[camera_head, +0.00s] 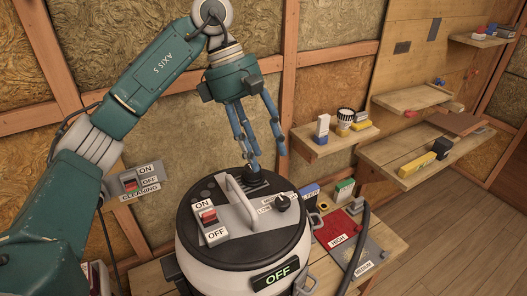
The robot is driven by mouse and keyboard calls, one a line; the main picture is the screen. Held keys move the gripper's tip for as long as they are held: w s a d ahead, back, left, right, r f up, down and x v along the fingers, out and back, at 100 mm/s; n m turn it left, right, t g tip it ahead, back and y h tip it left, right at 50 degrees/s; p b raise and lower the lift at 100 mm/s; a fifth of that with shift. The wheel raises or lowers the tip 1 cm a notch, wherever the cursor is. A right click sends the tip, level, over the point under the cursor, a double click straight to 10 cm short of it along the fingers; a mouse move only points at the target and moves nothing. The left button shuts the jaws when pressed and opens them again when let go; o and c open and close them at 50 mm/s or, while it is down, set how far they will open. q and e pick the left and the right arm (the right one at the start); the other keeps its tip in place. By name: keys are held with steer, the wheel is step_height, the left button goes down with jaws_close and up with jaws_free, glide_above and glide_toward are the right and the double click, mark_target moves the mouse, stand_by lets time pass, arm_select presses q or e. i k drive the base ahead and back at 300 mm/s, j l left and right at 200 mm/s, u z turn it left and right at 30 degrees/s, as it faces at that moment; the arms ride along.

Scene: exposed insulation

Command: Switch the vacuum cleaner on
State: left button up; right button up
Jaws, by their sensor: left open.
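The vacuum cleaner (185,245) stands on a wooden bench, with a white body, black lid and grey carry handle. Its red rocker switch (209,216) is on the lid's left part, between ON and OFF labels. A display (276,275) on the front reads OFF in green. A black dial (282,203) with LOW and other labels is on the right of the lid. My left gripper (267,161) points down, open and empty, above the back of the lid, behind the handle and away from the red switch. My right gripper is not in view.
A wall switch box (130,182) labelled ON, OFF and CLEANING is on the left. A red mat (337,228) and a dark hose (357,250) are right of the vacuum. Shelves (335,143) with small boxes line the wall. Floor (455,225) is clear at right.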

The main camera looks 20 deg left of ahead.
mark_target(209, 215)
steer(key=k+l, duration=0.25)
steer(key=k, duration=0.2)
steer(key=k+l, duration=0.3)
steer(key=k, duration=0.2)
steer(key=k+l, duration=0.25)
steer(key=k, duration=0.2)
